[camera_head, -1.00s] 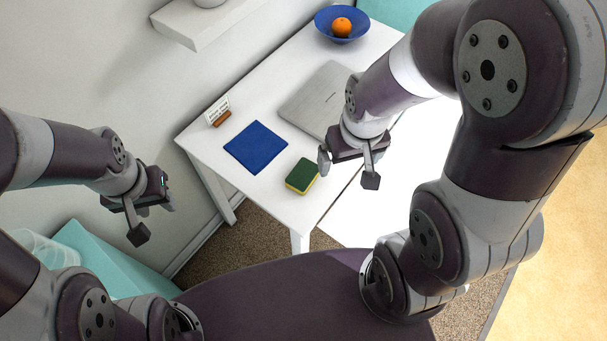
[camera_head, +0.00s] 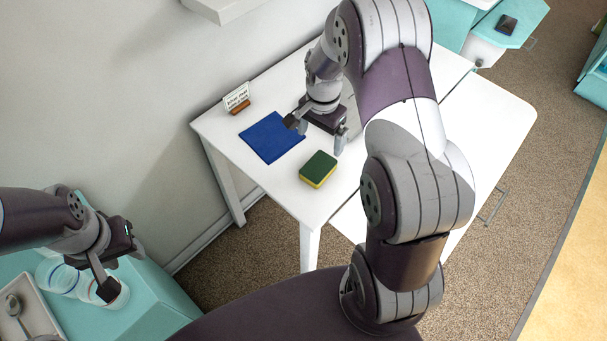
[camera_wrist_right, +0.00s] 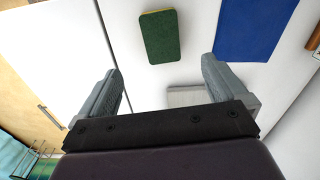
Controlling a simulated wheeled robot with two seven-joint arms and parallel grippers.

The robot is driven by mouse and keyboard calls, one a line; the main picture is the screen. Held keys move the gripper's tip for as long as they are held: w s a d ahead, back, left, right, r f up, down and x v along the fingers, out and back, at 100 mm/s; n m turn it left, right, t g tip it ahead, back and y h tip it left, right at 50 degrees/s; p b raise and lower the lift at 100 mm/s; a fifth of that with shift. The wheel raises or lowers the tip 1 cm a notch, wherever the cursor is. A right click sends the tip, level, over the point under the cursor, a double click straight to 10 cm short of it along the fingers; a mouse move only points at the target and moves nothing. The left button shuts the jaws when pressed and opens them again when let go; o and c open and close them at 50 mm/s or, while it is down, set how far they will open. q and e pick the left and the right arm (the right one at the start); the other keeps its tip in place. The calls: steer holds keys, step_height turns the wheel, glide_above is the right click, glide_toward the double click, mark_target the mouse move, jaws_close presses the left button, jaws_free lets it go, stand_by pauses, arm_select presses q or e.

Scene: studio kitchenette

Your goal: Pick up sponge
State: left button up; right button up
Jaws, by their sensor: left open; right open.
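The sponge (camera_head: 318,169), green on top with a yellow layer below, lies flat on the white table near its front edge. In the right wrist view the sponge (camera_wrist_right: 161,37) shows ahead of the fingers, between their lines and apart from them. My right gripper (camera_head: 316,136) is open and empty above the table, just behind the sponge; its fingers (camera_wrist_right: 165,88) are spread wide in the wrist view. My left gripper (camera_head: 121,274) is open and empty at the lower left, far from the sponge, over the teal unit.
A blue cloth (camera_head: 271,137) lies left of the sponge, with a small sign (camera_head: 237,98) behind it. The laptop is mostly hidden behind my right arm. Clear cups (camera_head: 62,277) and a tray (camera_head: 28,318) sit on the teal unit. The white table (camera_head: 300,205) is bare around the sponge.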

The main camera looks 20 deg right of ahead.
glide_above(319, 166)
step_height(319, 166, down, 7)
steer(key=shift+r, duration=0.1)
step_height(319, 166, down, 6)
steer(key=shift+r+p, duration=0.1)
steer(key=shift+p, duration=0.25)
steer(key=c, duration=1.2)
steer(key=shift+r, duration=0.1)
steer(key=r, duration=0.4)
steer(key=shift+s+d+r, duration=0.1)
steer(key=shift+s+r, duration=0.1)
steer(key=shift+s, duration=0.05)
steer(key=s+d+r, duration=0.5)
steer(key=s+r, duration=0.1)
steer(key=s, duration=0.4)
steer(key=shift+r+b, duration=0.25)
steer(key=shift+b, duration=0.15)
